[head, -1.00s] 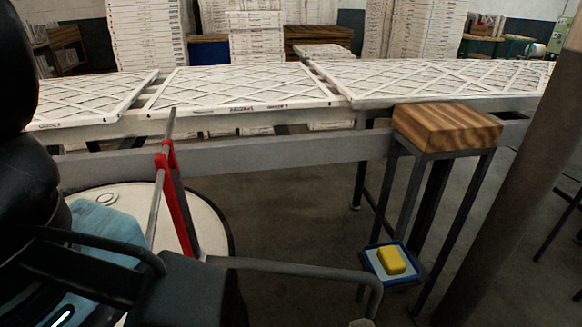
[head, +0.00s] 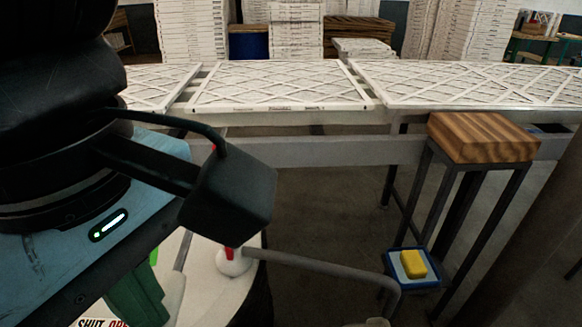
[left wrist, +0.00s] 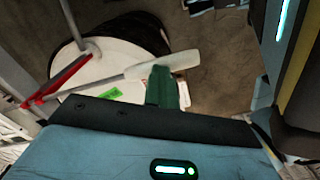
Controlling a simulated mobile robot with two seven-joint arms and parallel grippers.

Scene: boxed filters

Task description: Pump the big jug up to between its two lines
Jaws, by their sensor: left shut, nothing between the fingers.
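A hand pump with red parts (head: 230,256) stands on the white lid (head: 205,300) of a drum at lower left in the head view. Its bent grey spout pipe (head: 320,268) runs right and turns down near the bottom edge. A pale thing (head: 372,322) barely shows below the spout end; I cannot tell if it is the jug. The jug's lines are out of sight. My left gripper (head: 138,297) has green fingers, shut and empty, above the lid. My right gripper is out of view.
A wooden block (head: 483,135) tops a metal stand at right. Below it a blue tray (head: 432,283) holds a yellow block (head: 413,263). A conveyor frame (head: 330,150) with boxed filters (head: 275,84) crosses behind. The floor between drum and stand is open.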

